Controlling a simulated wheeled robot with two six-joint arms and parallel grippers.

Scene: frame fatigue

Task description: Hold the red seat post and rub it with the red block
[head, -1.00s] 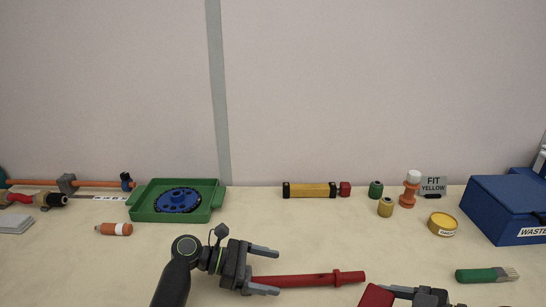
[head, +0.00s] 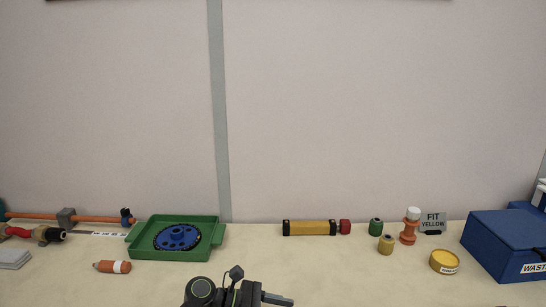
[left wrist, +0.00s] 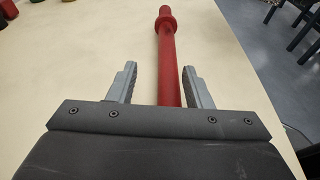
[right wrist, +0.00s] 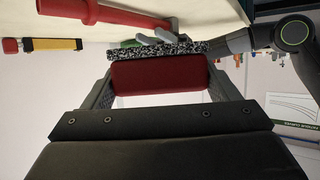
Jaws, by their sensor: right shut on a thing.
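The red seat post (left wrist: 170,62) lies between the fingers of my left gripper (left wrist: 159,72) in the left wrist view. Those fingers stand apart, with a clear gap on the left side of the post. The post also shows at the top of the right wrist view (right wrist: 105,14). My right gripper (right wrist: 160,95) is shut on the red block (right wrist: 158,76), which has a speckled black-and-white face on its far side. In the head view only part of my left gripper (head: 272,299) shows at the bottom edge; the post, block and right gripper are out of that view.
A green tray (head: 141,253) with a blue disc (head: 176,237) stands at the left. A yellow cylinder (head: 308,228), small spools, a yellow tin (head: 443,261) and a blue waste box (head: 500,252) stand at the right. The middle of the table is clear.

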